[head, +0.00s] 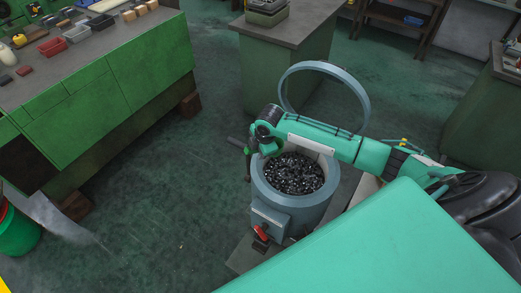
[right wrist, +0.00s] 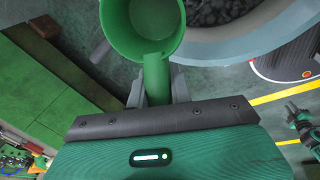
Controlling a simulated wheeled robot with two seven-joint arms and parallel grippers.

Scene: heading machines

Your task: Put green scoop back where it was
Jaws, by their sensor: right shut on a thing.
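The green scoop shows in the right wrist view, with its round cup (right wrist: 152,22) at the top and its handle (right wrist: 157,75) running down between the fingers. My right gripper (right wrist: 157,92) is shut on that handle. In the head view my right gripper (head: 256,148) is above the left rim of a blue-grey drum (head: 290,212); I cannot clearly make out the scoop there. The drum is filled with dark, shiny small pieces (head: 294,174). In the right wrist view the drum's rim (right wrist: 235,48) lies to the right of the cup, seemingly apart from it. My left gripper is not in view.
A large pale-blue ring (head: 366,92) stands up behind the drum, and a red handle (head: 262,232) is at its front. A green workbench (head: 150,68) with several small bins is at left. A green cabinet (head: 285,62) stands behind. Floor between bench and drum is clear.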

